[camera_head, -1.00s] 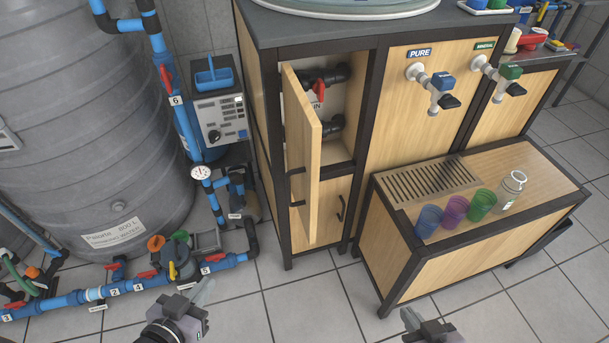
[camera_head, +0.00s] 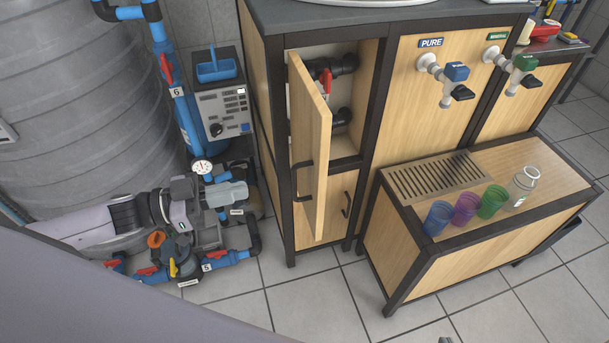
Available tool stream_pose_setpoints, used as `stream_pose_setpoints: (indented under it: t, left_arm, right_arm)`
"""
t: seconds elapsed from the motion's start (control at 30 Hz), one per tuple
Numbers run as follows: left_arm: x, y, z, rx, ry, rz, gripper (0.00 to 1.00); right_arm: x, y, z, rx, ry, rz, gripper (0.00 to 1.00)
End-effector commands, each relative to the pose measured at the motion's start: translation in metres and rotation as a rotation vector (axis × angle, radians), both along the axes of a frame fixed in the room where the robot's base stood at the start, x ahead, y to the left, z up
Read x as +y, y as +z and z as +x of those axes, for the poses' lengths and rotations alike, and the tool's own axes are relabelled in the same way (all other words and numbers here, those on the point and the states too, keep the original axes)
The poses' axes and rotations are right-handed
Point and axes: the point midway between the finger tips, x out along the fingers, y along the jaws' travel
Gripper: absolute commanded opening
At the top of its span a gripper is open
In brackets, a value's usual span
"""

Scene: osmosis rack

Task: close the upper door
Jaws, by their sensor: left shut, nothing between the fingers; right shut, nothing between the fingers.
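The upper door (camera_head: 311,130) is a pale wooden panel hinged at the left of the dark-framed cabinet (camera_head: 374,90). It stands open, swung out toward me and seen nearly edge-on. Its dark handle (camera_head: 301,178) shows on the panel's left side. Behind it the upper compartment shows black pipes and a red valve lever (camera_head: 326,80). My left gripper (camera_head: 240,193) is shut and empty, left of the door and apart from it in the picture. Only a tip of my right gripper (camera_head: 446,340) shows at the bottom edge; it is shut.
A lower door (camera_head: 340,207) is shut below. Blue pipes and valves (camera_head: 228,258) and a grey tank (camera_head: 70,110) stand at the left. A wooden bench (camera_head: 500,256) with several cups and a bottle juts out at the right. Tiled floor lies open before the cabinet.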

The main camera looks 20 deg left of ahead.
Motion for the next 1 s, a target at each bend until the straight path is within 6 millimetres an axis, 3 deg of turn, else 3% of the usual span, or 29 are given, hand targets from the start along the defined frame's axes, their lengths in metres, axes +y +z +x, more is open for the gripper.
stream_pose_setpoints:
  t: [0.6,1.0]
  left_arm:
    - [-0.093,0.003,0.06,-0.005,0.002,-0.002,0.0]
    - [-0.108,0.0,0.07,-0.001,0.002,0.0,0.0]
  right_arm:
    - [0.0,0.012,0.0,0.0,0.0,0.0,0.0]
    - [0.0,0.013,0.0,0.0,0.0,0.0,0.0]
